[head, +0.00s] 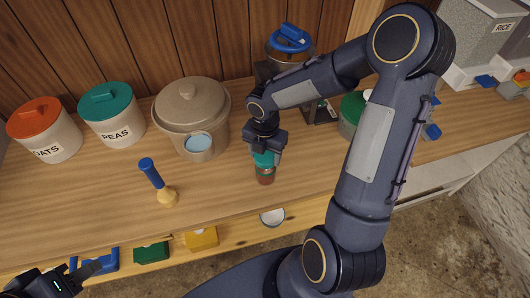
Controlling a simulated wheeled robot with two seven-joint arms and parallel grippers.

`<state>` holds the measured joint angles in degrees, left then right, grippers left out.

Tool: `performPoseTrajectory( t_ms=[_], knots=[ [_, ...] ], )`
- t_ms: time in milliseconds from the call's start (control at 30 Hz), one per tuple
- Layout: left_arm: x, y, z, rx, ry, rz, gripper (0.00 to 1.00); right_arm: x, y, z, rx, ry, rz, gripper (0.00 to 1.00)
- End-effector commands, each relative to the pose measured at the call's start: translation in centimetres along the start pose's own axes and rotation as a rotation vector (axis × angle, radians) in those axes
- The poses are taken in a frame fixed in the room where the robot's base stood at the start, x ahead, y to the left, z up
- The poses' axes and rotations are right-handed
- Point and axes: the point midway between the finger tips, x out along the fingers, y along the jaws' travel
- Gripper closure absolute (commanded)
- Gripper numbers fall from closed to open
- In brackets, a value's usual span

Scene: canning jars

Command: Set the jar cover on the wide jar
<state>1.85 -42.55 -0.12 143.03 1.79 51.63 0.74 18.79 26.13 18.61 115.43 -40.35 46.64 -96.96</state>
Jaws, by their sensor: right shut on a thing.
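My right gripper (265,149) points down over the worktop and is shut on a teal jar cover (265,160). Directly below the cover is a small glass jar (265,177) with reddish-brown contents, standing on the wood. The cover appears at the jar's mouth, but the fingers hide part of it and I cannot tell whether it is seated. I cannot tell for certain whether this is the wide jar. My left gripper (92,270) is at the bottom left corner, partly cut off, away from the jar. Its opening is unclear.
Canisters OATS (50,137) and PEAS (115,122) stand further left. A green-lidded container (352,110) is partly behind my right arm.

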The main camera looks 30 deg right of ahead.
Motion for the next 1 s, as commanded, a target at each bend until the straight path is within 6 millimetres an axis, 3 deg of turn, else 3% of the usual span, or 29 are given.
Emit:
performPoseTrajectory(
  t_ms=[933,967,1000],
  knots=[
    [0.7,-0.3,0.3,0.0,0.0,0.0,0.64,1.2,0.0,0.0,0.0,0.0,0.0,0.62],
    [0.7,-0.3,0.3,0.0,0.0,0.0,0.64,1.2,0.0,0.0,0.0,0.0,0.0,0.4],
    [0.7,-0.3,0.3,0.0,0.0,0.0,0.64,1.2,0.0,0.0,0.0,0.0,0.0,0.34]
  ],
)
